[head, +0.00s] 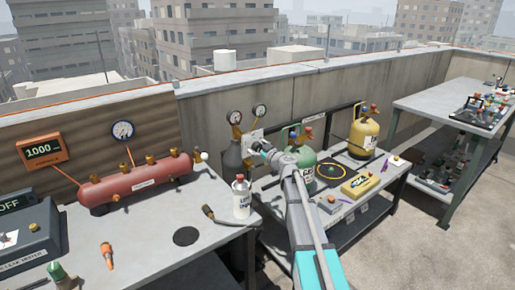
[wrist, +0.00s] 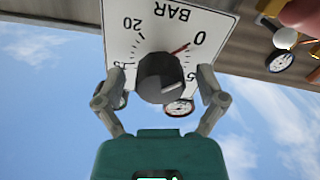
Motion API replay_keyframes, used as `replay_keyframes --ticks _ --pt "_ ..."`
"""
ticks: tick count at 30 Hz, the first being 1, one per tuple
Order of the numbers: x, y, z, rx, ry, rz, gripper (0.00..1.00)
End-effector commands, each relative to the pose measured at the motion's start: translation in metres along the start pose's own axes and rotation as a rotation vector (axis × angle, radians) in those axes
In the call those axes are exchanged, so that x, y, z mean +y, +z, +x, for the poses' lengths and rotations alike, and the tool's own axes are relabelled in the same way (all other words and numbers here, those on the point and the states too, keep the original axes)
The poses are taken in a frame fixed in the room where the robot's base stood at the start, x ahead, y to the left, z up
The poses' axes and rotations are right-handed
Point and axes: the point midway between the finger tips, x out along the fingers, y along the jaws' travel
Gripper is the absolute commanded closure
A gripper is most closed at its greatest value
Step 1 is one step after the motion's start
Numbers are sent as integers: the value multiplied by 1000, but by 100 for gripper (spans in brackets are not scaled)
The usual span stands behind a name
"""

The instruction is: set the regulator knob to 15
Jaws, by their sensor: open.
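The regulator knob (wrist: 163,78) is dark grey and round, on a white dial plate (wrist: 122,28) marked BAR, which appears upside down in the wrist view. A red pointer mark lies close to the 0. The 20 and 5 also show, and the 15 at the left is partly covered by a finger. My gripper (wrist: 161,84) is open, with one finger on each side of the knob and a visible gap on both sides. In the head view my gripper (head: 258,149) is at the plate (head: 251,138), and the knob is hidden.
A green cylinder (head: 304,168) stands close to my arm, and a yellow one (head: 362,138) farther right. A white bottle (head: 241,197) stands on the left bench near its edge.

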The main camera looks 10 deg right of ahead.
Motion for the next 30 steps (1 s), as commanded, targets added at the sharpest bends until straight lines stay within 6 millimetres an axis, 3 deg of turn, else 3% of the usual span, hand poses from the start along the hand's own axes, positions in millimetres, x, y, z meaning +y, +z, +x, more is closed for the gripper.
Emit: replay_keyframes --ticks 4,17,30 --pt "0 0 0 0 0 0 14" --pt "0 0 0 0 -1 0 93" --pt "-1 0 0 1 -3 69 93"
